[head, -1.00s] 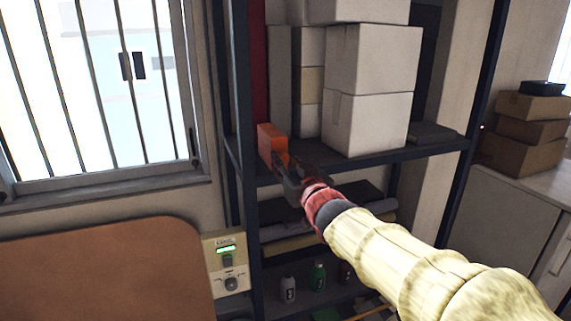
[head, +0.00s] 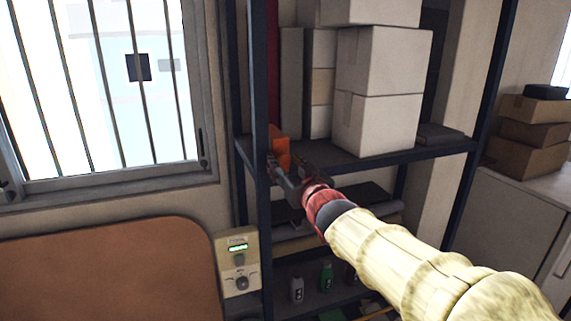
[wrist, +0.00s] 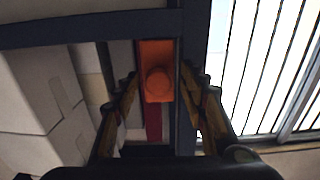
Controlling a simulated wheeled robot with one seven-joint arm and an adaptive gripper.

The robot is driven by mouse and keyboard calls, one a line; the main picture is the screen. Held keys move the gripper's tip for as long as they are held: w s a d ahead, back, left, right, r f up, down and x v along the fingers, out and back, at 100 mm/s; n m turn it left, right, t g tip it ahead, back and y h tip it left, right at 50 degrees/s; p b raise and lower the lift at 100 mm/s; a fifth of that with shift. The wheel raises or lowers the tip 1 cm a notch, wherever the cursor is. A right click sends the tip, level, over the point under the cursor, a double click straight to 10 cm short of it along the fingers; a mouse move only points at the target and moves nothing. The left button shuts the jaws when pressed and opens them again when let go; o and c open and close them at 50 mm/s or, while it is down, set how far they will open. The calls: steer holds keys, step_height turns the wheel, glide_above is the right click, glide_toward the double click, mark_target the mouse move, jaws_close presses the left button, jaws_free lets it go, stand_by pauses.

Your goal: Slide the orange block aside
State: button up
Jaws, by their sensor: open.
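The orange block (head: 280,146) stands at the left end of the dark shelf, close behind the front left post, which seems to cover its left edge. In the wrist view the block (wrist: 156,52) has a round orange part on its near face. My gripper (head: 285,172) is at the shelf's front edge, its fingers up against or just in front of the block. In the wrist view my gripper (wrist: 160,88) is open, one finger on each side of the block in the picture. I cannot tell whether either finger touches it.
The dark front left post (head: 260,110) is close to my fingers. White boxes (head: 375,120) are stacked right of the block, with some bare shelf between. A red upright thing (wrist: 153,122) is behind the block. A barred window (head: 110,90) is at the left.

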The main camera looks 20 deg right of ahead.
steer(key=s, duration=1.2)
steer(key=shift+d, duration=0.2)
steer(key=s+d+f+m+g+h+b, duration=0.1)
steer(key=s+d+f+g+h, duration=0.15)
steer(key=f, duration=0.65)
steer(key=s+d+f+g+h+b, duration=0.15)
steer(key=s+d+f+g, duration=0.25)
steer(key=f, duration=0.5)
steer(key=s+a+f+g+y+b, duration=0.1)
steer(key=s+a+f+g+b, duration=0.1)
steer(key=s+f+b, duration=0.3)
steer(key=s+a+f+g+y+b, duration=0.1)
steer(key=s+a+f+b, duration=0.3)
steer(key=f+b, duration=0.8)
steer(key=s+a+f+g+y+b, duration=0.1)
steer(key=s+a+f+g+b, duration=0.2)
steer(key=s+f+b, duration=0.5)
step_height(320, 180, down, 10)
steer(key=shift+a+r+n+b, duration=0.25)
steer(key=shift+a+n+b, duration=0.1)
steer(key=shift+b, duration=0.3)
